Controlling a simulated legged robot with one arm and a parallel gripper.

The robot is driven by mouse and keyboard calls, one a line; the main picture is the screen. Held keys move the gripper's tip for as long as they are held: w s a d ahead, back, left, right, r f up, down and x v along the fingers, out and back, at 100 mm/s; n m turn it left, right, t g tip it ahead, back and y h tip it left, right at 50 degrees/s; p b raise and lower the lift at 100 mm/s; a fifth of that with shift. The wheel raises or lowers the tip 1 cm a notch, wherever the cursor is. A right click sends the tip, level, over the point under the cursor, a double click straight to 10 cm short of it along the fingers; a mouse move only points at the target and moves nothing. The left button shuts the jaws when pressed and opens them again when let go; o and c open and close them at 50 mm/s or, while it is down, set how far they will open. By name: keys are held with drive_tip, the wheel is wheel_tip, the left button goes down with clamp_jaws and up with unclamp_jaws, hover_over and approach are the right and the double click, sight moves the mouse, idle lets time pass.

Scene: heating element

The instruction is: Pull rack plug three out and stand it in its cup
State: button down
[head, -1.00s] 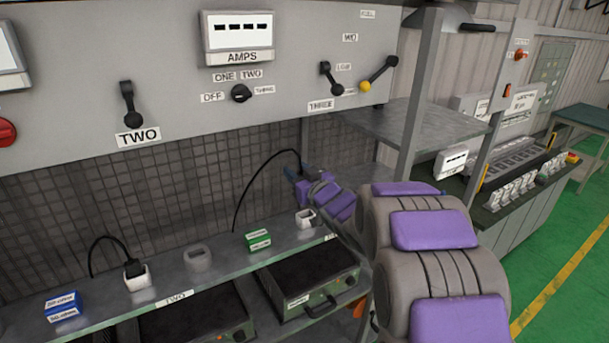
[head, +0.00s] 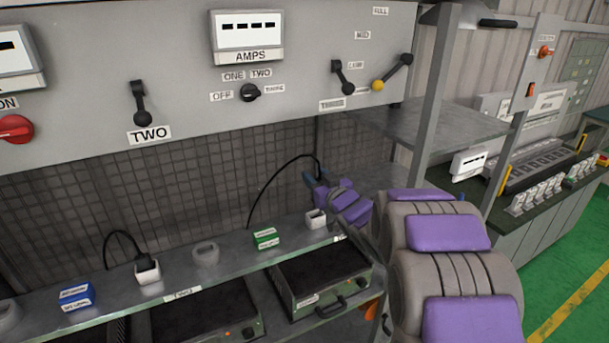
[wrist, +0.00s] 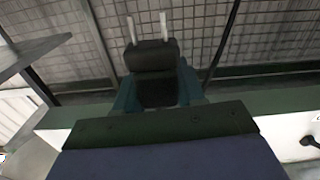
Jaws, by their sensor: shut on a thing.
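My gripper (head: 321,190) is shut on a black plug, held above the right end of the shelf. In the wrist view the plug (wrist: 153,60) sits between the fingers, with two pale prongs pointing up in the picture, away from the gripper. A black cable rises from the gripper and loops down to the back of the shelf. In the head view the plug is mostly hidden by the gripper. A white cup (head: 316,219) stands on the shelf just below the gripper, apart from it, and looks empty.
A lever panel (head: 190,60) overhangs behind. A metal ledge (head: 430,130) lies right of the gripper.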

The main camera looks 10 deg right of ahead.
drive_tip(key=f, duration=0.1)
drive_tip(key=d+f+b, duration=0.1)
drive_tip(key=shift+f, duration=0.3)
drive_tip(key=a+f, duration=0.1)
drive_tip(key=a, duration=0.3)
drive_tip(key=d, duration=0.4)
drive_tip(key=shift+d, duration=0.1)
drive_tip(key=shift+a+b, duration=0.65)
drive_tip(key=shift+a, duration=2.4)
drive_tip(key=shift+d+p, duration=1.1)
drive_tip(key=shift+d, duration=1.7)
drive_tip(key=shift+a, duration=0.7)
